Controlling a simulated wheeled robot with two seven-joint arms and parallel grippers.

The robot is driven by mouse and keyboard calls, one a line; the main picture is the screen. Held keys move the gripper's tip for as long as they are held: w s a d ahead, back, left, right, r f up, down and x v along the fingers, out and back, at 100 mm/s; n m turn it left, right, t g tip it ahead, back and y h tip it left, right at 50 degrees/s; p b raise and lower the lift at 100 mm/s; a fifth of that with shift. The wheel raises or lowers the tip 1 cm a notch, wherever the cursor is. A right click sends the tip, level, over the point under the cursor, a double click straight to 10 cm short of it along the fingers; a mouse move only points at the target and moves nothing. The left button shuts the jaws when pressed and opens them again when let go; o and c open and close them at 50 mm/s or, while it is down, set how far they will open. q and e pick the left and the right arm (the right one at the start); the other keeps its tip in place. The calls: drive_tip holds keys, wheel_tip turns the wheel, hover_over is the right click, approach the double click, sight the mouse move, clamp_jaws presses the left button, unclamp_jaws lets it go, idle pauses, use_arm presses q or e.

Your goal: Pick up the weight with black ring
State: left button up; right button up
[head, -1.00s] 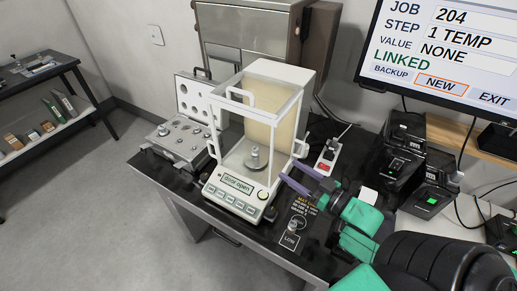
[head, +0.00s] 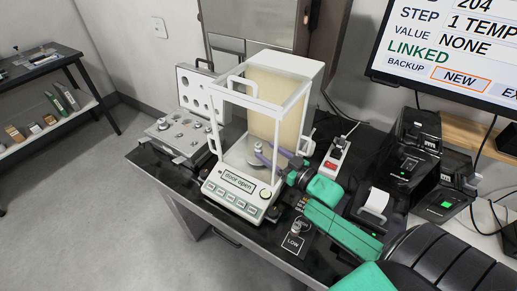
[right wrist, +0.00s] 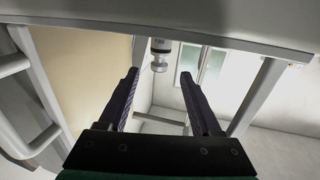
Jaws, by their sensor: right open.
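A metal weight (head: 257,149) stands upright on the pan inside the white balance (head: 240,190), whose display reads "door open". It also shows in the right wrist view (right wrist: 160,50), just beyond and between my fingertips. My right gripper (head: 264,153) reaches into the chamber through its right side, with its purple fingers open and empty, close to the weight. Another small weight (head: 296,227) stands on the dark mat by the "LOW" mark. My left gripper is not in view.
An open weight case (head: 182,140) with several weights stands left of the balance. The balance frame posts are close around my right gripper. A red-switched power strip (head: 335,158) and black printers (head: 410,150) are at the right. A screen (head: 450,50) hangs above.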

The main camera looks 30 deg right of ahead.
drive_tip(key=x, duration=0.3)
drive_tip(key=shift+d, duration=0.1)
drive_tip(key=shift+w+f, duration=0.1)
drive_tip(key=shift+w, duration=0.15)
drive_tip(key=shift+s, duration=0.1)
clamp_jaws()
